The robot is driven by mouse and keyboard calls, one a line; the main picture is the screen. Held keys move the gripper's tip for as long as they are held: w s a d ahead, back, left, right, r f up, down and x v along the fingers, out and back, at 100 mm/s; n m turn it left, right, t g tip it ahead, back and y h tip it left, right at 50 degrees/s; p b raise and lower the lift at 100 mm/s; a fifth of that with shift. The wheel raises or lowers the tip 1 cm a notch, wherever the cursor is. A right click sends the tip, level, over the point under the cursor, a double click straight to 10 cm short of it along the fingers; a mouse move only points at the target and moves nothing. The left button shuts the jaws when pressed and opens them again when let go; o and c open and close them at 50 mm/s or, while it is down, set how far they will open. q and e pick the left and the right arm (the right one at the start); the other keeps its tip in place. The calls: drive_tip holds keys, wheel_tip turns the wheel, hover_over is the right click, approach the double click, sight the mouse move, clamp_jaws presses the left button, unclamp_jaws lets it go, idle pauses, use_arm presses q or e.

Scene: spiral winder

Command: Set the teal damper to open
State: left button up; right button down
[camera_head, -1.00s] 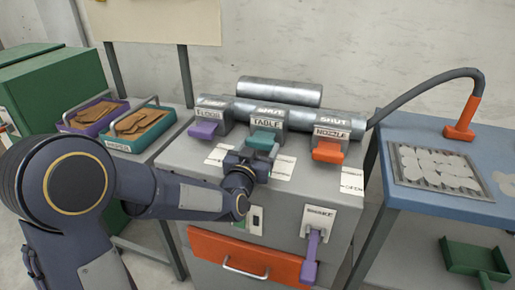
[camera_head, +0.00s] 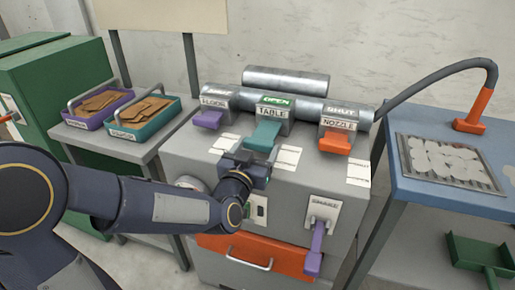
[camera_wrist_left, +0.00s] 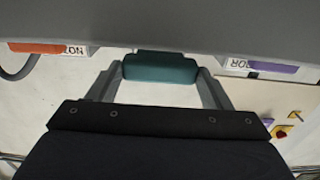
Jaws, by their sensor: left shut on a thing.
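The teal damper (camera_head: 266,134) under the TABLE label is slid out toward me from the grey machine, farther than the purple and orange ones. A green OPEN sign shows above its label. My left gripper (camera_head: 257,160) is at the near end of the teal damper, partly hiding it. In the left wrist view, the teal handle (camera_wrist_left: 160,69) sits between the two grey fingers, which are shut on it. My right gripper is in neither view.
A purple damper (camera_head: 208,119) and an orange NOZZLE damper (camera_head: 335,143), its sign reading SHUT, flank the teal one. A purple lever (camera_head: 316,247) and orange drawer (camera_head: 257,256) are on the machine front. A blue table (camera_head: 437,202) stands right.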

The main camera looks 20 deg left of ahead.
use_arm(q)
drive_tip(key=o, duration=1.4)
drive_tip(key=shift+s, duration=0.2)
drive_tip(key=s+p, duration=0.1)
drive_tip(key=s, duration=0.7)
drive_tip(key=shift+a, duration=0.15)
drive_tip(key=shift+w, duration=0.1)
drive_tip(key=s+a+f+n+g+h, duration=0.15)
drive_tip(key=s+f+g, duration=0.35)
drive_tip(key=s, duration=0.5)
drive_tip(key=s+a+f+n+g+h, duration=0.1)
drive_tip(key=s+a+f+g+h, duration=0.15)
drive_tip(key=s+g, duration=0.55)
drive_tip(key=shift+m+t+y, duration=0.25)
drive_tip(key=shift+t+y, duration=0.05)
drive_tip(key=shift+y, duration=0.1)
drive_tip(key=r+p, duration=0.7)
drive_tip(key=s+r+p, duration=0.1)
drive_tip(key=r+p, duration=0.7)
drive_tip(key=s+d+r+p, duration=0.1)
drive_tip(key=r+p, duration=0.6)
drive_tip(key=p, duration=0.1)
drive_tip(key=shift+s+r, duration=0.2)
